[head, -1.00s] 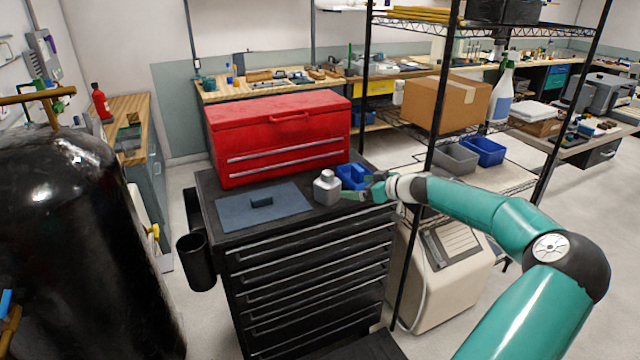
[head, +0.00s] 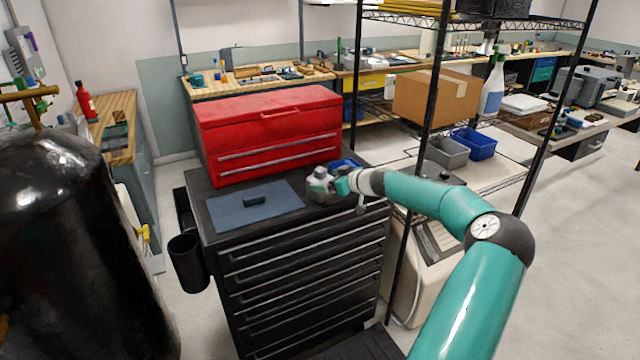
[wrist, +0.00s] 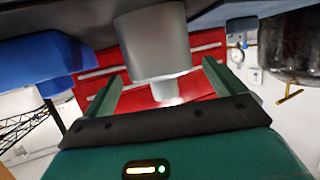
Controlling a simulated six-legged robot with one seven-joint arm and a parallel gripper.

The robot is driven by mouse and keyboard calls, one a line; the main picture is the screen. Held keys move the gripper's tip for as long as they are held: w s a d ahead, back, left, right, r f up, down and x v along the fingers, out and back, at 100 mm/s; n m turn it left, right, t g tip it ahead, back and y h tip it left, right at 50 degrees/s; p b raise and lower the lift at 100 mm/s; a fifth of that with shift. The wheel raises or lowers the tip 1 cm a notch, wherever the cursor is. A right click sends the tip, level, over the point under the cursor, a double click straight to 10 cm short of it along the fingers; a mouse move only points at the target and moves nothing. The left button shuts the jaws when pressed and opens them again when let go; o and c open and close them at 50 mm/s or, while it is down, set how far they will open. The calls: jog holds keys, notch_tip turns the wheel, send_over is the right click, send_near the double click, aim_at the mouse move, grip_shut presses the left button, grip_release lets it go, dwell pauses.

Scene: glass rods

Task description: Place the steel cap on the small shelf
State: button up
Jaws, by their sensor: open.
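The grey metal piece, seemingly the steel cap (head: 320,189), stands upright on the black tool cabinet's top, with a wide body and a narrower top. In the wrist view, which looks upside down, the grey piece (wrist: 152,42) hangs from the upper edge. My gripper (head: 338,183) is at its right side in the head view. In the wrist view my gripper (wrist: 163,76) is open, its two green fingers spread to either side of the piece's narrower top. I see no clear contact. I cannot tell which surface is the small shelf.
A red toolbox (head: 265,135) stands behind on the cabinet top (head: 225,231). A blue-grey mat (head: 280,203) with a dark block (head: 255,200) lies left of the piece. A blue bin (wrist: 38,52) is close beside my gripper. A wire rack post (head: 425,130) rises to the right.

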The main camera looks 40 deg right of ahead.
aim_at(323, 180)
jog(key=x, duration=0.3)
jog(key=shift+w+a+f, duration=0.1)
jog(key=shift+w, duration=0.15)
jog(key=c, duration=1.3)
jog(key=shift+o, duration=0.2)
